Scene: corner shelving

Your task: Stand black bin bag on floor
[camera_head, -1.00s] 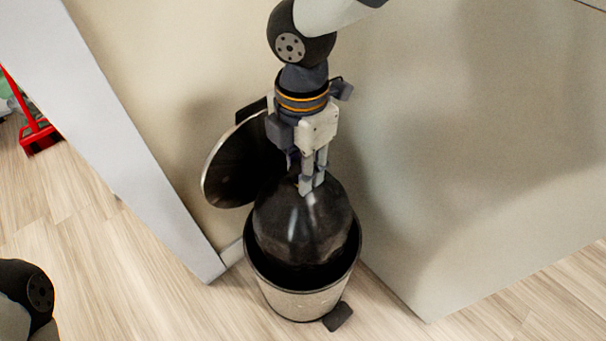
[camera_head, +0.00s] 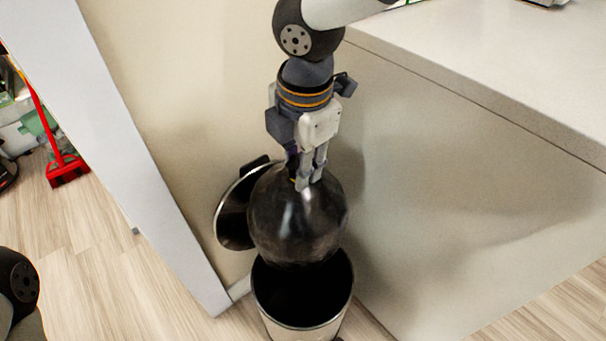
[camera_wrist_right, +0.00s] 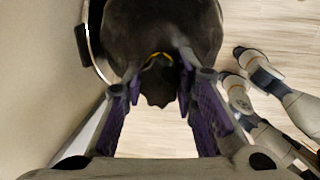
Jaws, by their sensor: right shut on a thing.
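The full, rounded black bin bag (camera_head: 297,220) hangs upright from my right gripper (camera_head: 308,180) in the head view. The gripper is shut on the bag's gathered top. The bag is over the rear of the open metal bin (camera_head: 303,318), with its underside about at rim height; the bin's dark inside shows in front of it. In the right wrist view the bag (camera_wrist_right: 165,28) lies beyond my fingers (camera_wrist_right: 160,95), with a yellow tie at its neck. My left gripper is out of view; only part of my left arm shows at the lower left.
The bin's raised round lid (camera_head: 233,215) stands behind the bag, near the wall. A light cabinet side (camera_head: 450,190) with a worktop (camera_head: 490,50) is to the right. A white panel edge (camera_head: 130,150) is to the left.

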